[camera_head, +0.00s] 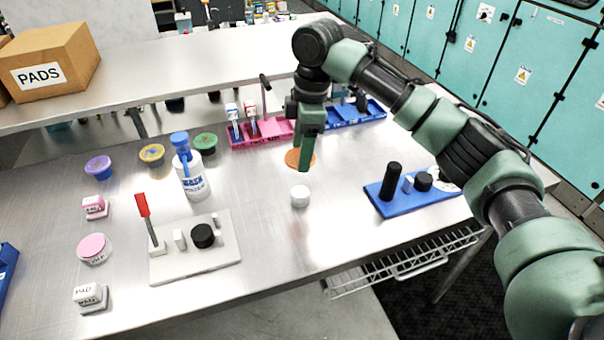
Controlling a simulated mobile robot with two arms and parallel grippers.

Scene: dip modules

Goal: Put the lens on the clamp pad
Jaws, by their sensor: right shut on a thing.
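My right gripper (305,167) points down over the middle of the table and is shut on a thin orange disc (293,158), which looks like the lens. The fingers hide part of the disc, and it appears to be above the table. A small white round block (300,196) stands on the table just below it in the picture, apart from it. A light grey plate (185,264) at front left carries a red-handled clamp (148,225), a black round pad (203,236) and small pale blocks. I cannot tell for certain which part is the clamp pad. My left gripper is not in view.
A blue plate (418,200) with black cylinders lies at right. A white bottle (194,180) stands left of centre. Pink (262,139) and blue (350,118) trays are at the back. Several lidded tubs and small boxes line the left. The front middle is clear.

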